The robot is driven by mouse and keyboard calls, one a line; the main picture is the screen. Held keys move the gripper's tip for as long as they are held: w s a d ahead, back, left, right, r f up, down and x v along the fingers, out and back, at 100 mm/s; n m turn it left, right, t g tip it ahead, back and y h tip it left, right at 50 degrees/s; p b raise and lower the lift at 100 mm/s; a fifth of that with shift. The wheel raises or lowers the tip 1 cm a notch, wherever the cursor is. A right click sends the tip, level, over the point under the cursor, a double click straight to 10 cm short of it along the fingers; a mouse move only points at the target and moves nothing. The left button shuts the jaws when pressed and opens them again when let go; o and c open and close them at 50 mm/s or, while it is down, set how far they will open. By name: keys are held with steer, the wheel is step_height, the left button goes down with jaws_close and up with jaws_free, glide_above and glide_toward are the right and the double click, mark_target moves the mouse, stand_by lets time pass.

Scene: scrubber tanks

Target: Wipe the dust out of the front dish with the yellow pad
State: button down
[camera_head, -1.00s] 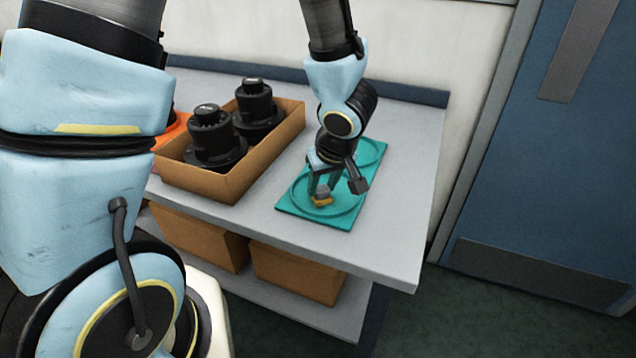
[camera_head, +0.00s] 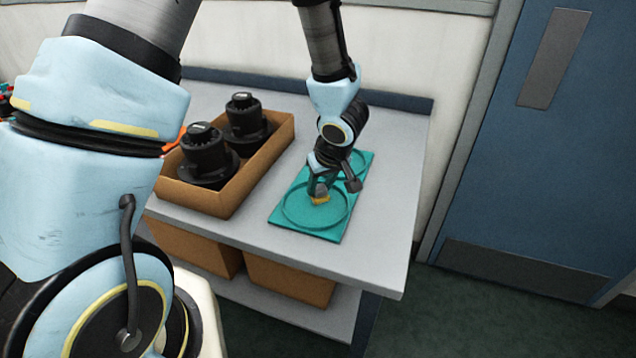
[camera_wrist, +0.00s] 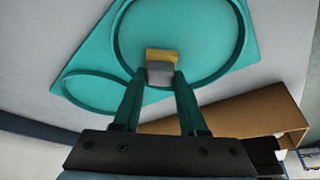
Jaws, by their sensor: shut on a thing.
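A teal board with two round dishes (camera_head: 307,233) lies on the grey table, and its front dish (camera_head: 290,216) is the larger one. The yellow pad (camera_head: 320,199) has a grey grip block on top. My gripper (camera_head: 319,188) is shut on the block, with the pad inside the front dish near its back edge. In the wrist view, the pad (camera_wrist: 163,54) shows between and beyond my fingertips (camera_wrist: 160,76), over the front dish (camera_wrist: 205,60). I cannot tell whether the pad touches the dish floor. No dust is clearly visible in the dish.
A cardboard box (camera_head: 225,203) holding two black motor-like parts (camera_head: 206,155) stands left of the board. More boxes (camera_head: 290,281) sit on the shelf below. The table (camera_head: 385,230) is clear right of the board. A blue door (camera_head: 560,190) is at the right.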

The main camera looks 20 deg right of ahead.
steer(key=shift+w+d+p, duration=0.75)
steer(key=shift+w+p, duration=0.05)
steer(key=shift+p, duration=0.25)
steer(key=shift+s+d+r+p, duration=0.15)
steer(key=shift+s+d+p, duration=0.4)
steer(key=shift+d+p, duration=0.1)
steer(key=shift+s+a+f+b, duration=0.2)
steer(key=shift+s+a+b, duration=0.2)
steer(key=shift+s+a, duration=0.2)
steer(key=shift+s+a+r+b, duration=0.1)
steer(key=shift+s+a+b, duration=0.5)
steer(key=shift+s+a, duration=1.1)
steer(key=shift+s+a+f+b, duration=0.2)
steer(key=shift+s+a+b, duration=0.4)
steer(key=shift+s+a, duration=0.6)
steer(key=shift+s, duration=0.1)
